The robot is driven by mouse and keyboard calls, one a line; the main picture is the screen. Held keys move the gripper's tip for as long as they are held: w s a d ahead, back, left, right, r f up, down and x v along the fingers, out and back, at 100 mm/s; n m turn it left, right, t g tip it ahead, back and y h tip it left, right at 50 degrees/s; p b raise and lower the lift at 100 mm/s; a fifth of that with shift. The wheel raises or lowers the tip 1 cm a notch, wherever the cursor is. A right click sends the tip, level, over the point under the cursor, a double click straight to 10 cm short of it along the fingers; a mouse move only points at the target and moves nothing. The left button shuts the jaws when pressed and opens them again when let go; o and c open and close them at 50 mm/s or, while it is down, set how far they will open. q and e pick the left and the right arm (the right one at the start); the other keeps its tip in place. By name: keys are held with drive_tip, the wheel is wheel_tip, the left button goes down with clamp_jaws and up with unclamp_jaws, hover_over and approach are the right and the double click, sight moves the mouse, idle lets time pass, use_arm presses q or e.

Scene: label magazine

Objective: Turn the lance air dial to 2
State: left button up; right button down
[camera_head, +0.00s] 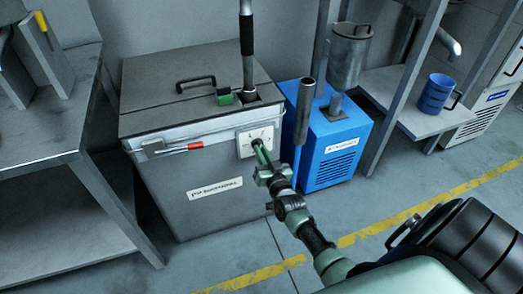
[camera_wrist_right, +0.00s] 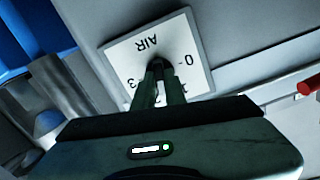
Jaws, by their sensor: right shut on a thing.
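The air dial's white plate (camera_head: 244,150) is on the upper right front of the grey cabinet. In the right wrist view the plate (camera_wrist_right: 122,58) reads AIR, upside down, with numbers 0 and 3 legible and others between partly hidden. The dark dial knob (camera_wrist_right: 155,67) sits at the plate's middle. My right gripper (camera_head: 261,148) reaches the dial from the front. In the wrist view its fingers (camera_wrist_right: 161,82) are shut on the knob and cover part of it. The pointer's setting cannot be read. My left gripper is not in view.
The grey cabinet (camera_head: 214,213) has a lid with a black handle and an upright lance (camera_head: 247,50). A red-tipped tool (camera_head: 194,146) is on its front. A blue unit (camera_head: 325,155) stands close on the right, behind a grey tube (camera_head: 304,105). A grey bench (camera_head: 45,150) is left.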

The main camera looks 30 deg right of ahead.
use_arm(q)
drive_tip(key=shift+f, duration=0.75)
use_arm(e)
drive_tip(key=shift+m, duration=1.5)
drive_tip(key=c, duration=1.5)
unclamp_jaws()
drive_tip(key=shift+o, duration=0.2)
